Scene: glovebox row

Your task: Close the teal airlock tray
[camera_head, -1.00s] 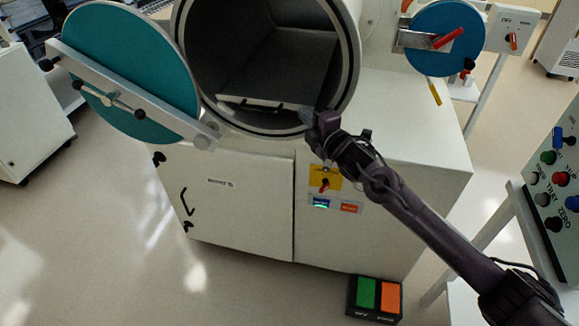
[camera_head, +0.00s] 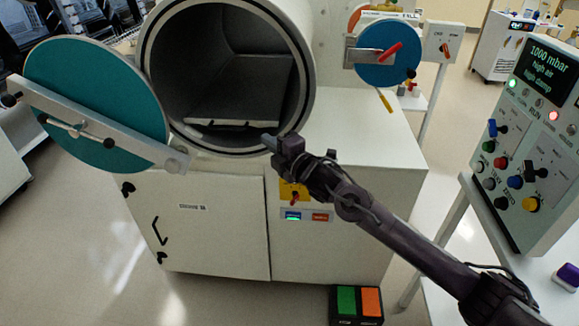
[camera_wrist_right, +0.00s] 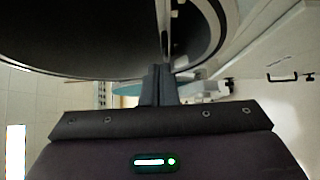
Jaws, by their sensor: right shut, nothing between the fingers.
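The airlock is a wide round chamber whose teal disc door (camera_head: 95,95) stands swung open to the left. Inside the chamber lies a grey tray (camera_head: 240,102) with a pale front edge and a dark handle, just behind the opening. My right gripper (camera_head: 268,141) is shut and empty at the lower right of the chamber's rim. In the right wrist view its closed fingers (camera_wrist_right: 158,84) point at the dark round opening; I cannot tell whether they touch the rim or tray. My left gripper is not in view.
A smaller blue round door (camera_head: 385,68) with a red handle is at the back right. A control console (camera_head: 535,150) with a lit screen stands at the right. A green and orange pedal (camera_head: 357,302) lies on the floor.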

